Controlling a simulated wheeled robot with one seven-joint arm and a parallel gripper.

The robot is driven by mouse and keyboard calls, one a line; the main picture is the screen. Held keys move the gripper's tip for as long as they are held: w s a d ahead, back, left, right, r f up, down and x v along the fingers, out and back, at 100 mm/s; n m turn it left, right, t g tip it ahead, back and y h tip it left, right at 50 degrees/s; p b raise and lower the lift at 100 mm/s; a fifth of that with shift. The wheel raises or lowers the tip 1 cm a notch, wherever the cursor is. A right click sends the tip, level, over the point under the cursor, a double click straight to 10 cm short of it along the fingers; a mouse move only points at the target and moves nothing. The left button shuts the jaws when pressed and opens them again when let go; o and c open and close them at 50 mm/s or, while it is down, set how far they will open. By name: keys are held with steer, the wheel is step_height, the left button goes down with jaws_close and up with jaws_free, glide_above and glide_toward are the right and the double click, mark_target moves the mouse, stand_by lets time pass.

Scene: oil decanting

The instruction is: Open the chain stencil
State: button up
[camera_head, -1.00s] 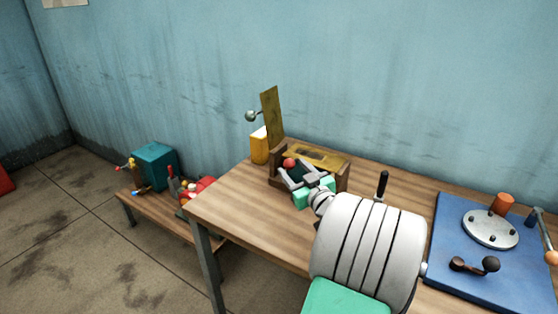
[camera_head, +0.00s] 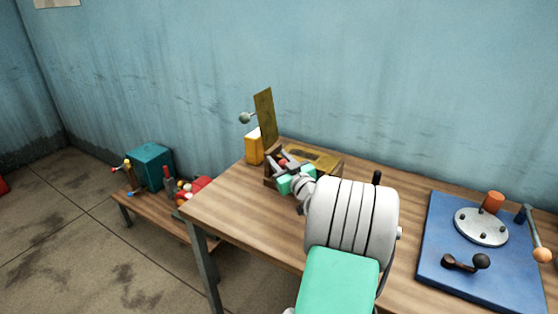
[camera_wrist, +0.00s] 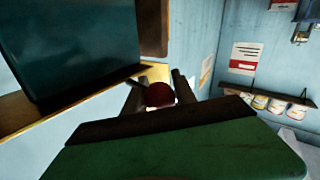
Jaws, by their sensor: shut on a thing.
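The chain stencil seems to be the wooden box with brass plates (camera_head: 325,158) at the table's back left corner. One brass plate (camera_head: 265,118) stands upright at its left, with a grey ball knob (camera_head: 245,118) on its outer side. The other brass plate lies flat on top. My gripper (camera_head: 281,160) is at the box's front left, shut on a red ball knob (camera_head: 283,162). In the wrist view, the dark red knob (camera_wrist: 160,95) sits between the dark fingers. The gripper hides the box's front, and I cannot tell what the knob is fixed to.
A yellow block (camera_head: 253,148) stands close left of the box. A blue board (camera_head: 450,275) with a round metal plate and handles lies at the table's right. A lower bench (camera_head: 150,213) at left holds a teal box (camera_head: 150,166) and small items. The table's front left is clear.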

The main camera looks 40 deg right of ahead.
jaws_close()
stand_by(0.9)
